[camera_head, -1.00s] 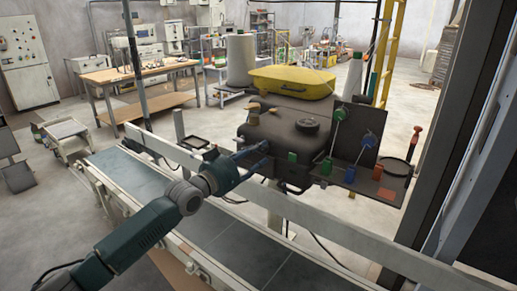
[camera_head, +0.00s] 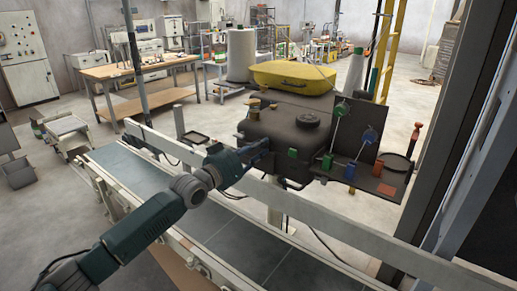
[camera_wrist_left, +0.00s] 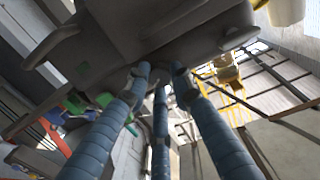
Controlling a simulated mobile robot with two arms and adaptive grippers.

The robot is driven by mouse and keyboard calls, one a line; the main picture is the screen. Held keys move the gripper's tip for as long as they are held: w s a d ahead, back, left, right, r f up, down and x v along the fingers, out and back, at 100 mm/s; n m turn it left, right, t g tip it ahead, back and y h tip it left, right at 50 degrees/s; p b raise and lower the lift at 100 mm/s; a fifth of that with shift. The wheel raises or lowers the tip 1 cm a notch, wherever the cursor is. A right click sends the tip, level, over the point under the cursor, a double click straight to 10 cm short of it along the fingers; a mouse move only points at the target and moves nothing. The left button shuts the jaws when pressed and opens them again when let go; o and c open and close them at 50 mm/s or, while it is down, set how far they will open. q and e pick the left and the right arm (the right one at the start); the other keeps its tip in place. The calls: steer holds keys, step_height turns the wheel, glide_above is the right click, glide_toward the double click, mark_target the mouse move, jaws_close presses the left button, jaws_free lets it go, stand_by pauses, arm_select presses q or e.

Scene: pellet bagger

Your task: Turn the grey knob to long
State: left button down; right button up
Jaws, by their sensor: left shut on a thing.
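The dark machine body (camera_head: 285,135), with a round cap on top, stands behind the conveyor. My left gripper (camera_head: 264,148) reaches its front left side, fingertips against it. In the left wrist view my left gripper's blue fingers (camera_wrist_left: 160,76) are closed together at the underside of the dark body (camera_wrist_left: 150,30). They are shut on a small dark part there, which fits the grey knob, but the fingers cover most of it. No "long" mark can be read, so I cannot tell the knob's setting. My right gripper is not in view.
A pale rail (camera_head: 330,216) runs in front of the machine, along the conveyor belt (camera_head: 150,190). A side plate (camera_head: 375,180) with green and blue parts sits right of the machine. A yellow case (camera_head: 292,78) lies behind. A dark post stands at the far right.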

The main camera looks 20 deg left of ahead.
arm_select(q)
steer(key=shift+m, duration=5.6)
steer(key=c, duration=1.5)
jaws_free()
steer(key=v, duration=1.2)
steer(key=shift+d+r, duration=0.1)
